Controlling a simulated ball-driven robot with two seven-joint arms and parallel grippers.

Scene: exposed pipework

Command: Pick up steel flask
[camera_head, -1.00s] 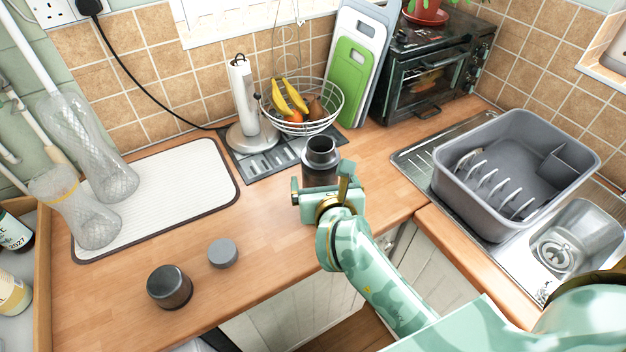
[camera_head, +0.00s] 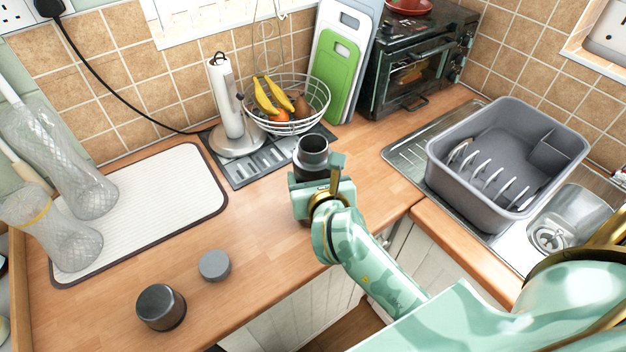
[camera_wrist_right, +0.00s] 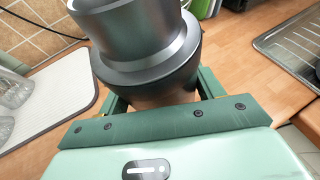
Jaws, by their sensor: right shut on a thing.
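The steel flask (camera_head: 312,152) is dark grey with an open, stepped neck. It is upright at the middle of the wooden counter, in front of the fruit basket. My right gripper (camera_head: 318,188) is shut around its body, and the gripper hides much of the lower flask. In the right wrist view the flask (camera_wrist_right: 140,40) fills the top middle between the fingers of the gripper (camera_wrist_right: 155,100). Whether the flask's base touches the counter is hidden. My left gripper is not in view.
A dark cup (camera_head: 161,307) and a grey round lid (camera_head: 214,265) are at the front left. A white drying mat (camera_head: 150,205) holds clear bottles. The fruit basket (camera_head: 318,100) and paper towel stand (camera_head: 236,140) are behind the flask. A grey dish tub (camera_head: 460,185) is right.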

